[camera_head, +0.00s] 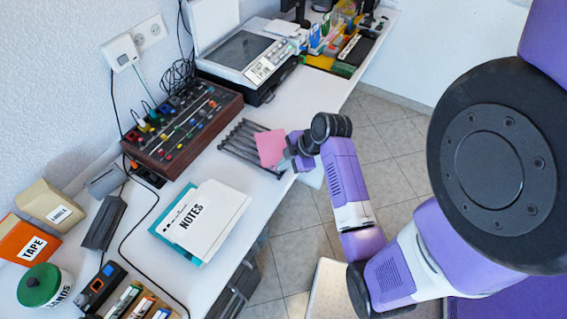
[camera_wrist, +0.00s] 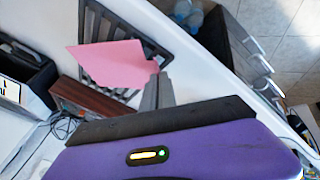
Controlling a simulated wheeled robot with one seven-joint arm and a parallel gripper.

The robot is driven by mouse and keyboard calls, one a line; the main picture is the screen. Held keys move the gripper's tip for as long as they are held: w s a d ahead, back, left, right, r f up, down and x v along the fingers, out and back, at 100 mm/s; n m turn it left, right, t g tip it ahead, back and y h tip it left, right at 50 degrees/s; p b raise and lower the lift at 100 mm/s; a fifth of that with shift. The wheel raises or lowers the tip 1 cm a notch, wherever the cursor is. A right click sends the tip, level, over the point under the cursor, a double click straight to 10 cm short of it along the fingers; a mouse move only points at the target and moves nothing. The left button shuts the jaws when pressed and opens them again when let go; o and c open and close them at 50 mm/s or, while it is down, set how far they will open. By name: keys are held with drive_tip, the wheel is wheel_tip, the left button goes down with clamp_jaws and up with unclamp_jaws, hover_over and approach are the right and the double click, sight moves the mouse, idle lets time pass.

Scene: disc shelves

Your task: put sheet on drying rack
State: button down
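A pink sheet (camera_head: 270,147) is at my gripper (camera_head: 291,154), over the black slatted drying rack (camera_head: 239,150) near the table's edge. In the wrist view the sheet (camera_wrist: 112,64) meets the end of my gripper (camera_wrist: 156,80) at its right edge, and the gripper appears shut on it. The rack (camera_wrist: 98,22) shows behind the sheet, with its slats partly hidden. I cannot tell whether the sheet touches the rack.
A mixer panel (camera_head: 183,128) stands left of the rack, and a scanner with its lid up (camera_head: 246,58) stands behind. Papers marked NOTES (camera_head: 205,218) lie in front. The floor (camera_head: 385,135) is open to the right of the table.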

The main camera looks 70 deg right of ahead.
drive_tip(key=shift+f+b, duration=0.4)
drive_tip(key=shift+f, duration=0.4)
drive_tip(key=shift+f+b, duration=0.35)
drive_tip(key=shift+f, duration=0.2)
drive_tip(key=c, duration=1.6)
unclamp_jaws()
drive_tip(key=shift+r, duration=0.15)
drive_tip(key=v, duration=0.7)
drive_tip(key=shift+s+r, duration=0.2)
